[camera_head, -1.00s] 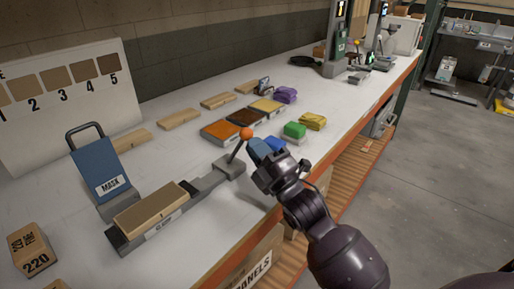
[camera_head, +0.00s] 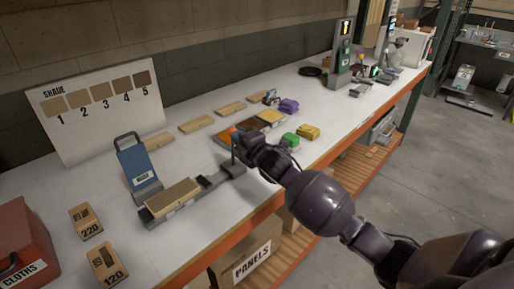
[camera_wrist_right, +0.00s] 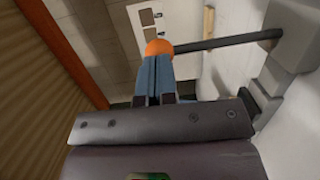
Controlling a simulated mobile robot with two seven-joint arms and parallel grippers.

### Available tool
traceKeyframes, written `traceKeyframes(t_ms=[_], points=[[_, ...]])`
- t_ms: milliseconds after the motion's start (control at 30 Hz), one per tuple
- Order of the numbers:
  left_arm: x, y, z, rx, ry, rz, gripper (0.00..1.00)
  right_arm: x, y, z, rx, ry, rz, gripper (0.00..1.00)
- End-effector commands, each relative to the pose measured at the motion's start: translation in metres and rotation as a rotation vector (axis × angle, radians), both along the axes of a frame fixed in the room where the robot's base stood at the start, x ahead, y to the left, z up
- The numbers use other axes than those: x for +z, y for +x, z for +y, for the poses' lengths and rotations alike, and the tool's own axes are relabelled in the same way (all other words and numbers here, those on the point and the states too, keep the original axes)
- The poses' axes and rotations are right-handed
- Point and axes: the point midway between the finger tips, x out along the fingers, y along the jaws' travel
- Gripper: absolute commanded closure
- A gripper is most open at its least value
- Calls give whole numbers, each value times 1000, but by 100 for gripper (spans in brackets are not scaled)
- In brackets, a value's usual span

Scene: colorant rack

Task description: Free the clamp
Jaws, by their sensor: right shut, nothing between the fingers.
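The clamp (camera_head: 212,182) is a long grey fixture on the bench with a wooden panel (camera_head: 173,197) lying in its near end. Its dark lever rises from the far end; in the right wrist view the lever (camera_wrist_right: 222,43) runs to an orange ball knob (camera_wrist_right: 158,47). My right gripper (camera_head: 242,138) is at the lever's top, its blue fingers closed together and empty. In the right wrist view the fingertips (camera_wrist_right: 155,62) are right at the knob, and I cannot tell whether they touch it. The gripper hides much of the knob in the head view. My left gripper is not in view.
A blue mask holder (camera_head: 138,165) and a shade board (camera_head: 100,110) stand behind the clamp. Sanding blocks (camera_head: 86,222) and a red cloths box (camera_head: 22,245) are at left. Colour trays and pads (camera_head: 308,132) lie beyond the gripper. The bench's orange front edge is close.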

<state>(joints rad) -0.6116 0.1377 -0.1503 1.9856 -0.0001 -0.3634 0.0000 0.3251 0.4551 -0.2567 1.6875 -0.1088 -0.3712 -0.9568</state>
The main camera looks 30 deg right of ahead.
Motion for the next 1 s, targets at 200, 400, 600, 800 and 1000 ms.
traceKeyframes(t_ms=[200,400,600,800,1000], points=[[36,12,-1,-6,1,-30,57,8,19,7,-1,-23,66,100],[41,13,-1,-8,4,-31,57,8,40,14,0,-22,63,100],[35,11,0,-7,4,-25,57,6,59,21,1,-22,63,100],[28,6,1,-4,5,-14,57,4,71,25,1,-22,62,100],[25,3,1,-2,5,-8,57,3,77,27,1,-22,61,100]])
